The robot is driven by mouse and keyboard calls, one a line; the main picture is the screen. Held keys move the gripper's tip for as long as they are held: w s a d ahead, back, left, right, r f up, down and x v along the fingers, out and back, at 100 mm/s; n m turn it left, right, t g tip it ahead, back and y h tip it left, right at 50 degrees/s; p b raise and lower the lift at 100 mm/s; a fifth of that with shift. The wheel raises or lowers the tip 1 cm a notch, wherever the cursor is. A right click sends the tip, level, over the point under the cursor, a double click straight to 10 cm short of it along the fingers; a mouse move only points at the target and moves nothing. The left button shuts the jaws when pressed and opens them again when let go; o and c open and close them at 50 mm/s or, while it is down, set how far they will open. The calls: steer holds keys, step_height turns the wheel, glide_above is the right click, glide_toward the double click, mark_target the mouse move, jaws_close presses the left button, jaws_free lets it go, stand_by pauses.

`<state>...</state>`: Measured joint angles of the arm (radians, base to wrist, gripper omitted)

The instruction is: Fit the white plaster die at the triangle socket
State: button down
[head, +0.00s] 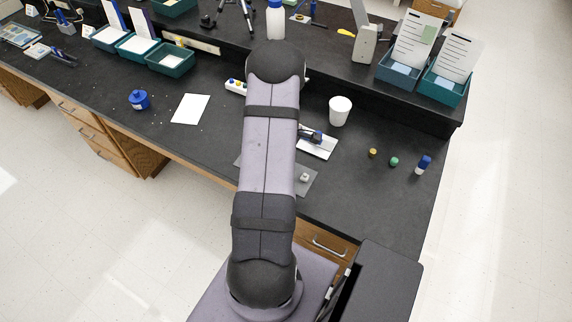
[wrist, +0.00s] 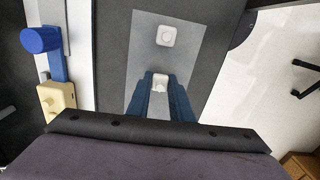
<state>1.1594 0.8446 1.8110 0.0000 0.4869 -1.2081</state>
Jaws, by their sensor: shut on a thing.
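My gripper (wrist: 160,86) has blue fingers and is shut on a small white piece, which looks like the white plaster die (wrist: 160,80). It is over the near part of a grey mat (wrist: 147,55); whether the piece touches the mat I cannot tell. A second small white block (wrist: 166,36) with a marked centre sits on the mat farther up in the wrist view, apart from the fingers. This block shows in the head view (head: 304,177) too, right of my arm. My arm hides the gripper and held piece there. I cannot make out a triangle socket.
A white tray (head: 319,149) with a dark and blue tool lies beyond the mat. A blue part (wrist: 41,40) and a yellow block (wrist: 56,98) are left in the wrist view. A white cup (head: 340,110) and several small coloured items stand to the right. The bench's front edge is close.

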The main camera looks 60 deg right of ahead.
steer(key=shift+f, duration=0.2)
steer(key=c, duration=1.6)
jaws_free()
steer(key=shift+b, duration=0.3)
steer(key=shift+r, duration=0.55)
steer(key=shift+s+a+r+b, duration=0.1)
steer(key=shift+r+b, duration=0.55)
steer(key=shift+r, duration=0.95)
steer(key=shift+s+a+r+b, duration=0.1)
steer(key=shift+r+b, duration=0.5)
steer(key=shift+r, duration=0.95)
steer(key=shift+w, duration=0.1)
